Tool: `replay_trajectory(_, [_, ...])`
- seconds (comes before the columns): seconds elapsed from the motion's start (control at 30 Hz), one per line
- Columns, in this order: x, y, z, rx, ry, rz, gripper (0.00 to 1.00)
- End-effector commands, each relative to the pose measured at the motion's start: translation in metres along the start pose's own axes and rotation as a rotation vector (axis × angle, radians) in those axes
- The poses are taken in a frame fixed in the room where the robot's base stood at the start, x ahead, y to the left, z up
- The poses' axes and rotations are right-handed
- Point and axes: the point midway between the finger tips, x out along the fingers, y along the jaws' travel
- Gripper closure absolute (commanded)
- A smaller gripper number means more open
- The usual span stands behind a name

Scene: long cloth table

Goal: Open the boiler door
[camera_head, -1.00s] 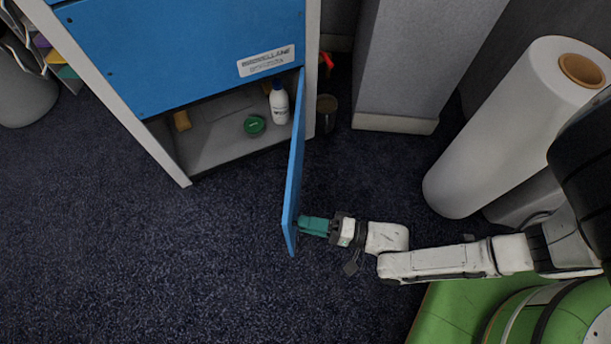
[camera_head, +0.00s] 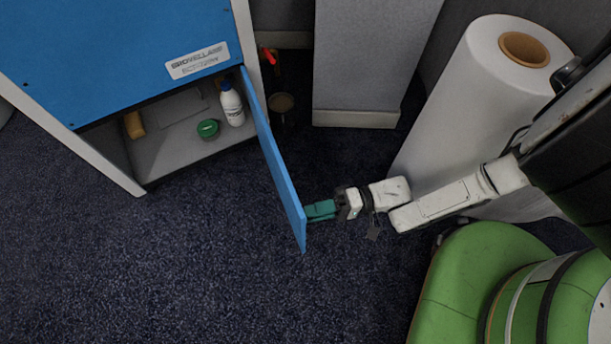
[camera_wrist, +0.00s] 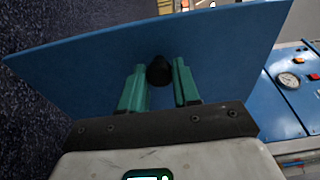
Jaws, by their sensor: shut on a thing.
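The blue boiler door (camera_head: 273,157) stands swung wide open from the blue boiler cabinet (camera_head: 110,45), hinged at the cabinet's right side. In the wrist view the door (camera_wrist: 90,70) fills the middle, with a round black knob (camera_wrist: 159,71) on its face. My gripper (camera_head: 308,212) is at the door's free end, on its outer side. The knob is hidden by the fingers in the head view.
Inside the cabinet are a white bottle (camera_head: 232,106), a green tin (camera_head: 208,129) and a yellow-brown object (camera_head: 134,124). A big white roll (camera_head: 470,110) and a grey column (camera_head: 365,60) stand at the right. Open dark carpet (camera_head: 200,260) lies in front and left.

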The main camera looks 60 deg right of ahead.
Motion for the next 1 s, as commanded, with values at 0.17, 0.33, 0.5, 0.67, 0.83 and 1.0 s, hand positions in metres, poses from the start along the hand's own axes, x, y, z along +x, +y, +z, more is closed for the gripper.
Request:
replay_trajectory(0.17, [-0.0132,0.0038,-0.0048,0.001,-0.025,0.014,1.00])
replay_trajectory(0.33, [-0.0152,0.0028,-0.0053,0.002,-0.031,0.014,1.00])
replay_trajectory(0.5, [-0.0149,0.0026,-0.0051,0.002,-0.031,0.013,1.00])
replay_trajectory(0.67, [-0.0146,0.0023,-0.0048,0.002,-0.032,0.012,0.61])
replay_trajectory(0.83, [-0.0137,0.0011,-0.0041,0.002,-0.033,0.008,0.45])
replay_trajectory(1.0, [-0.0132,0.0005,-0.0037,0.002,-0.034,0.005,0.44])
